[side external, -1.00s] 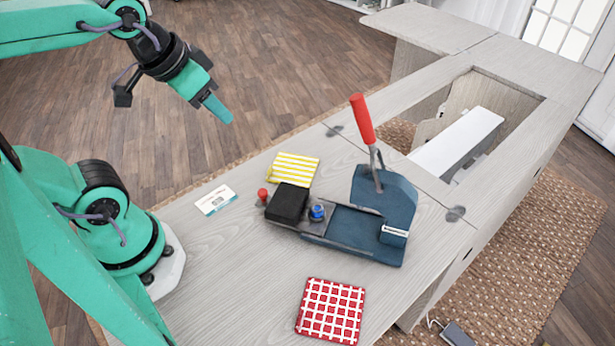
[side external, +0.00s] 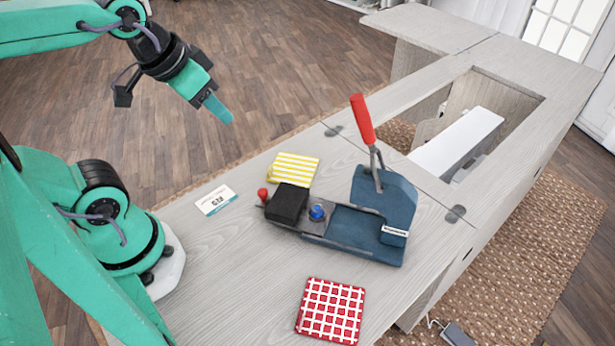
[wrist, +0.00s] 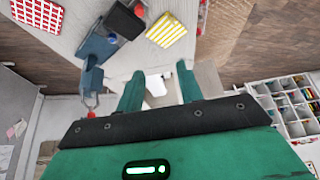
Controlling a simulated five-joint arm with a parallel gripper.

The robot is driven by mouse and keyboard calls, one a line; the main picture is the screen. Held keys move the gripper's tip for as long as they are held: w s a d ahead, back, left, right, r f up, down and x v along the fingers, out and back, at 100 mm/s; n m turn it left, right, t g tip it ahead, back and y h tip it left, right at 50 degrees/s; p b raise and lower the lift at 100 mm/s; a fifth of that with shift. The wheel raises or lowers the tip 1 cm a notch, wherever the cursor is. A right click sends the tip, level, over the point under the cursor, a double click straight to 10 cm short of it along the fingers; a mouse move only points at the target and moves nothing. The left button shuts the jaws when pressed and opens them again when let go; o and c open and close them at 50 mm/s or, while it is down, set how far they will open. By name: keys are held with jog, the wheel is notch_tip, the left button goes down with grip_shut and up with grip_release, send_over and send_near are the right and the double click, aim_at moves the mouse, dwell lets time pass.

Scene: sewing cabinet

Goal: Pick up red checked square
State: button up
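The red checked square (side external: 331,311), a flat red pad with white grid lines, lies on the pale wooden table (side external: 230,290) near its front edge. It also shows at the top left of the wrist view (wrist: 38,13). My gripper (side external: 222,112) is raised at the upper left of the side external view, well away from the square. In the wrist view its two green fingers stand apart with nothing held between them (wrist: 156,72).
A blue press (side external: 350,228) with a red lever (side external: 361,118) stands behind the square. A yellow striped square (side external: 293,168) and a white card (side external: 216,200) lie farther back. The table left of the red square is clear. A cabinet opening (side external: 480,110) is at right.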

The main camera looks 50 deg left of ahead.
jog(key=shift+c, duration=0.6)
jog(key=n+g, duration=0.6)
jog(key=n, duration=0.1)
send_over(300, 316)
notch_tip(300, 316, down, 16)
jog(key=shift+s+r, duration=0.1)
jog(key=shift+f, duration=1.3)
